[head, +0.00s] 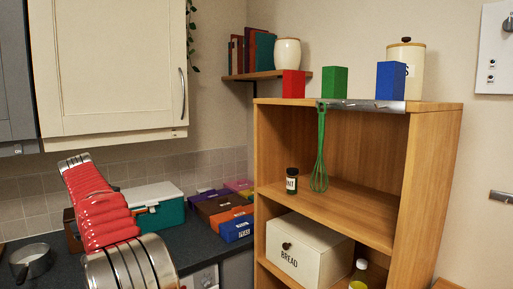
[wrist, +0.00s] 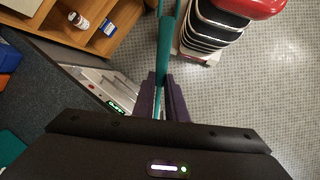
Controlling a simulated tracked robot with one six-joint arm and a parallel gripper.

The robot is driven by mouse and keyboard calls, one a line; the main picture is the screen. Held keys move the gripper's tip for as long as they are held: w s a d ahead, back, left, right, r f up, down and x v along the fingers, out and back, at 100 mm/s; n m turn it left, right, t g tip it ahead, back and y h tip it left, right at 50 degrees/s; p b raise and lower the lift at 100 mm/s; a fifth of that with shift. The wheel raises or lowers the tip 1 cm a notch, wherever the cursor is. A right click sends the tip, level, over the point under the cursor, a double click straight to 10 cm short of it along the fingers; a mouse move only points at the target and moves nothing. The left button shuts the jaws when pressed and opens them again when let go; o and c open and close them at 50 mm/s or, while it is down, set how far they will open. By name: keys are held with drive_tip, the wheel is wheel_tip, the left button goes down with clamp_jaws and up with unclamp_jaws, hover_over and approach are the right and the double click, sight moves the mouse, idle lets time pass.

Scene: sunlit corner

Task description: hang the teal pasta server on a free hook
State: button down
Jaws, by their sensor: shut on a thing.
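The teal pasta server (wrist: 166,45) shows in the wrist view as a straight teal handle. It runs up from between the fingers to the top edge; its head is out of view. My gripper (wrist: 161,88) has its dark fingers shut on this handle. The gripper and server do not show in the head view. A metal rail (head: 365,105) runs along the front top edge of the wooden shelf unit (head: 432,150). A green whisk (head: 320,150) hangs from the rail's left end. Individual hooks are too small to make out; no other utensil hangs there.
Red (head: 293,83), green (head: 334,82) and blue (head: 390,80) blocks stand on top of the unit. A small dark jar (head: 292,181) and a bread box (head: 308,250) are on its shelves. Several boxes crowd the counter (head: 190,245) at left.

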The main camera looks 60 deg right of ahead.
drive_tip(key=s+d+r+n+g+h, duration=0.2)
drive_tip(key=s+d+r+n+h, duration=0.2)
drive_tip(key=s+d+r, duration=0.45)
drive_tip(key=s+d+r+n+g+h, duration=0.2)
drive_tip(key=s+d+r+n+h, duration=0.25)
drive_tip(key=s+d, duration=0.7)
drive_tip(key=s+d+r+g+h, duration=0.1)
drive_tip(key=s+d+r+h, duration=0.1)
drive_tip(key=s+r, duration=0.6)
drive_tip(key=s+d+r+n+h, duration=0.1)
drive_tip(key=s+d+r+h, duration=0.2)
drive_tip(key=s+r, duration=0.5)
drive_tip(key=s+h, duration=0.1)
drive_tip(key=s, duration=0.3)
drive_tip(key=shift+s+d+g, duration=0.15)
drive_tip(key=shift+s+g, duration=0.15)
drive_tip(key=shift+g, duration=0.1)
drive_tip(key=shift+d, duration=0.2)
drive_tip(key=s+d+f, duration=0.1)
drive_tip(key=s+d, duration=0.3)
drive_tip(key=d, duration=0.4)
drive_tip(key=shift+d+f, duration=0.3)
drive_tip(key=shift+d, duration=0.1)
